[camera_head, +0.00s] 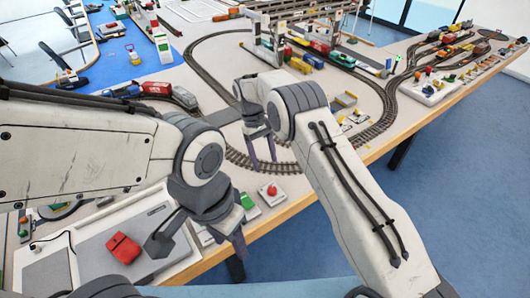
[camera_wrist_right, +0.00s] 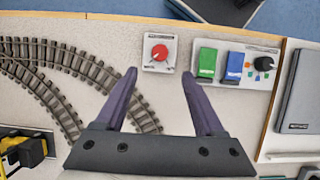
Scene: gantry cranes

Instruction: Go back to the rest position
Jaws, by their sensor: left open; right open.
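My right gripper (camera_head: 262,158) is open and empty, fingers pointing down over the table near the curved track. In the right wrist view its two purple fingers (camera_wrist_right: 160,76) stand apart, with a red knob on a white plate (camera_wrist_right: 159,53) showing beyond and between their tips. My left gripper (camera_head: 200,243) is at the lower left of the head view. It is open and nothing shows between its fingers. It hangs over the near edge area, beside a grey panel (camera_head: 92,262) with a red block (camera_head: 123,247) on it.
The red knob (camera_head: 271,190) and a green switch (camera_head: 248,201) sit near the table's front edge. Railway track (camera_head: 380,110) loops behind, with a train (camera_head: 155,88) at left and gantry cranes (camera_head: 300,30) at the back. Blue floor is free at the right.

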